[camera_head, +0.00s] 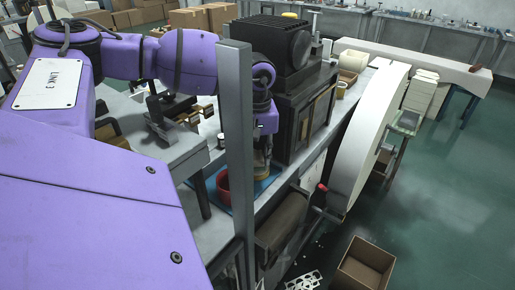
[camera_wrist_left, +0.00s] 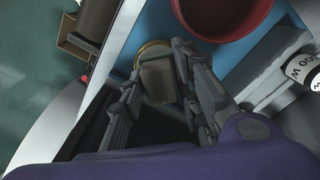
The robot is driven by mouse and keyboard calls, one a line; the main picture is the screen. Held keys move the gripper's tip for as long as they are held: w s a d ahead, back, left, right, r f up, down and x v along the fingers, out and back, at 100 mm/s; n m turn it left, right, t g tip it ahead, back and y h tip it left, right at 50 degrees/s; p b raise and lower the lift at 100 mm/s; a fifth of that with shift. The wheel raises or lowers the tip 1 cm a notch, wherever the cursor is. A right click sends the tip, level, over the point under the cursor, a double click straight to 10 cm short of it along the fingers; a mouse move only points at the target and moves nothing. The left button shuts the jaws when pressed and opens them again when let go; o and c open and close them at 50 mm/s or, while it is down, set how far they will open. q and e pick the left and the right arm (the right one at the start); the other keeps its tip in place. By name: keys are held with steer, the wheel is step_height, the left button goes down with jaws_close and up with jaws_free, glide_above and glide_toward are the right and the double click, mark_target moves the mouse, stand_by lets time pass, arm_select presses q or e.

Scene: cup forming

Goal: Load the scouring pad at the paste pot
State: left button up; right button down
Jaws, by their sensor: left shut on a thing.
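My left gripper (camera_head: 263,160) points down over the bench beside the dark machine. In the left wrist view its fingers (camera_wrist_left: 174,95) are closed around a grey-green block, which looks like the scouring pad (camera_wrist_left: 158,82). Just beyond the pad is a round thing with a yellow rim, which looks like the paste pot (camera_wrist_left: 152,45); the pad hides much of it. In the head view a small yellowish part of the pot (camera_head: 262,177) shows below the fingers. I cannot tell whether the pad touches the pot. My right gripper is not in view.
A red bowl (camera_wrist_left: 222,14) stands close by on a blue mat (camera_head: 270,184); the bowl also shows in the head view (camera_head: 223,184). A labelled bottle (camera_wrist_left: 301,69) is at the right. The dark machine (camera_head: 305,105) and a large white wheel (camera_head: 362,140) stand beyond. A grey post (camera_head: 236,130) partly blocks the head view.

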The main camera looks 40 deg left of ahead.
mark_target(258, 155)
arm_select(q)
steer(key=shift+f, duration=0.4)
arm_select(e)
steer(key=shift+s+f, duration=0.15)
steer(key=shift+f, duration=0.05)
arm_select(q)
steer(key=shift+s+f, duration=0.1)
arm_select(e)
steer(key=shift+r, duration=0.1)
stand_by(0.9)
